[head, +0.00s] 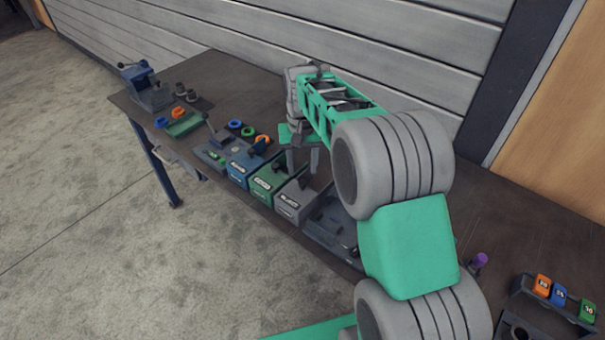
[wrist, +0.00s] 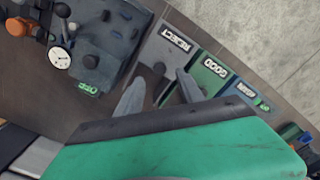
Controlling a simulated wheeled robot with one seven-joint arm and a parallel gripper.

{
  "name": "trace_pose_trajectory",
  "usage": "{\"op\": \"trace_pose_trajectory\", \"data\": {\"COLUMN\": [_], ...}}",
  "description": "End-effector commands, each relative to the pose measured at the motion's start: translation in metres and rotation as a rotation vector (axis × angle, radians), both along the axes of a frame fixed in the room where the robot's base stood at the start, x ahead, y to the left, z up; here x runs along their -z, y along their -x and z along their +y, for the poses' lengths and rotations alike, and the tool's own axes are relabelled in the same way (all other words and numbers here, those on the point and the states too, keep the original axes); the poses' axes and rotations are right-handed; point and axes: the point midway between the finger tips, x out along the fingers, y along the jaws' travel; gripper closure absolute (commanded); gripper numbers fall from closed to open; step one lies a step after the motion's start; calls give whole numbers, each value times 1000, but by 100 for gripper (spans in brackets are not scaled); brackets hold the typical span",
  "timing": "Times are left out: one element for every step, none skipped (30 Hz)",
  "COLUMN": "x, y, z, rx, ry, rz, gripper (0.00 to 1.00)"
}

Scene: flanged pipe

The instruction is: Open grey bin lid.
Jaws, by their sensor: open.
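The grey bin (head: 290,207) stands at the front edge of the bench, at the right end of a row of bins. In the wrist view the grey bin (wrist: 172,43) has a REJECT label and a dark knob (wrist: 158,68) on its lid. The lid looks shut. My gripper (head: 303,163) is open over the grey bin, fingers pointing down. In the wrist view my gripper (wrist: 161,78) has its fingertips on either side of the knob, with gaps visible; whether they are level with it I cannot tell. Nothing is held.
The green bin (head: 264,187), labelled GOOD, and a blue bin (head: 238,172) stand left of the grey one. A dark tray with a dial gauge (wrist: 60,57) is on its other side. A vise (head: 148,90) stands at the far left; a tag rack is at lower right.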

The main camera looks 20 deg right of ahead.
Motion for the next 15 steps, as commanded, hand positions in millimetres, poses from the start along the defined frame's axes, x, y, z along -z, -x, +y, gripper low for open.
{"op": "trace_pose_trajectory", "data": {"x": [10, 15, 24, 29, 34, 39, 43, 46, 50, 51, 52, 53, 53, 54, 54], "y": [1, 1, 1, 1, 1, 1, 0, 1, 0, 0, 0, 0, 0, 0, 0], "z": [-1, -1, -1, -1, -1, -1, -1, -1, -1, -1, -1, -1, -1, -1, -1], "rx": [1, 1, 1, 1, 1, 1, 1, 1, 1, 1, 1, 1, 1, 1, 1], "ry": [0, 0, 0, 0, 0, 0, 0, 0, 0, 0, 0, 0, 0, 0, 0], "rz": [5, 5, 5, 4, 3, 2, 1, 1, 0, -1, -2, -2, -3, -3, -3], "gripper": [55, 55, 55, 55, 55, 55, 55, 55, 55, 55, 55, 55, 55, 55, 55]}}
